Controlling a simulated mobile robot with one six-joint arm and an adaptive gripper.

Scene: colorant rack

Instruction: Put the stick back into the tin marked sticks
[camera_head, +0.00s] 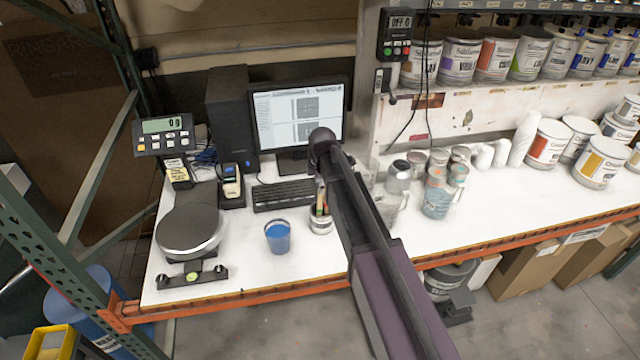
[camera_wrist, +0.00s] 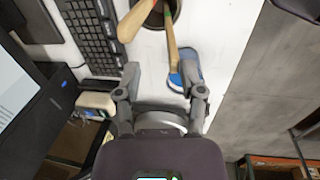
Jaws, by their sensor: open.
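A small pale tin (camera_head: 320,226) with sticks in it stands on the bench in front of the keyboard; its label is too small to read. In the wrist view its dark mouth (camera_wrist: 156,18) is at the top edge. One wooden stick (camera_wrist: 134,24) leans out of it. Another thin wooden stick (camera_wrist: 171,45) runs from the tin towards my gripper and has a blue end. My gripper (camera_wrist: 165,84) is open, its fingers on either side of that blue end; I cannot tell whether they touch it. In the head view my arm hides the gripper.
A blue cup (camera_head: 278,238) stands left of the tin. A round scale (camera_head: 189,229) is further left, the keyboard (camera_head: 284,195) and monitor (camera_head: 298,116) behind. Metal cans and jugs (camera_head: 437,200) crowd the bench to the right. The orange front edge (camera_head: 250,294) is close.

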